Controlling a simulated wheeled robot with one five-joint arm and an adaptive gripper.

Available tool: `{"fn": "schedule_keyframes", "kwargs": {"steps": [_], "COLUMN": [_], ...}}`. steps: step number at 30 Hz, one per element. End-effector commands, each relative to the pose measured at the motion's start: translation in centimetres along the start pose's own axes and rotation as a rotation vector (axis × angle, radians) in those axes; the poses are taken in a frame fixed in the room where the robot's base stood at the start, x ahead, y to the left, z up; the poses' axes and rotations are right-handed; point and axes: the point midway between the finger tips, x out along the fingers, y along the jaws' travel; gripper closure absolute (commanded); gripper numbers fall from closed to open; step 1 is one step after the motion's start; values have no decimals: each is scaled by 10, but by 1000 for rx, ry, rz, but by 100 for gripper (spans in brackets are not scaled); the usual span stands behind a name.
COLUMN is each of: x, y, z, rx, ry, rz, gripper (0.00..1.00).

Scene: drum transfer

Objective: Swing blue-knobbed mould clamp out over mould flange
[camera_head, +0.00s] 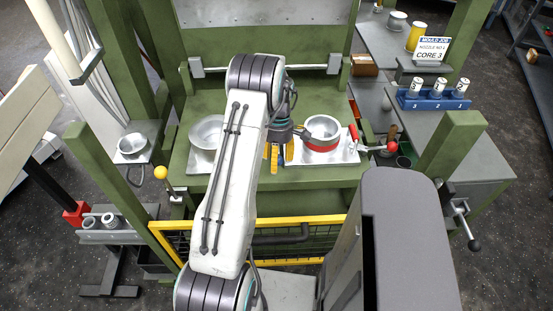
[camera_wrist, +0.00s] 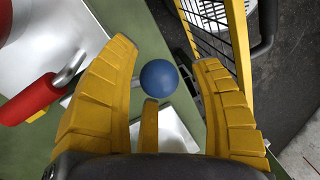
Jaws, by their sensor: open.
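The blue ball knob (camera_wrist: 159,78) of the mould clamp shows in the wrist view, between the two yellow fingers of my gripper (camera_wrist: 165,55). The fingers are open and stand apart from the knob on both sides. A narrow yellow bar (camera_wrist: 149,125) lies just below the knob; I cannot tell what it belongs to. In the head view my gripper (camera_head: 281,163) points down over the press table, left of a silver mould with a red band (camera_head: 322,145). The blue knob is hidden there. I cannot make out the clamp's arm or the flange clearly.
A red handle (camera_wrist: 32,98) lies left of my fingers. A yellow-framed mesh guard (camera_wrist: 238,40) stands close on the right; it also runs along the table front (camera_head: 320,220). A silver bowl (camera_head: 207,132) is left of my arm. A red-knobbed lever (camera_head: 392,146) is right of the mould.

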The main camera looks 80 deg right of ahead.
Motion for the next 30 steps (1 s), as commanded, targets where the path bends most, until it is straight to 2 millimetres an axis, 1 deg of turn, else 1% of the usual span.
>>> {"fn": "schedule_keyframes", "kwargs": {"steps": [3,22,23,30], "x": [0,0,0,1], "y": [0,0,0,0], "z": [0,0,0,1], "rx": [0,0,0,8], "ry": [0,0,0,1], "rz": [-1,-1,-2,-2], "gripper": [42,98,100,100]}}
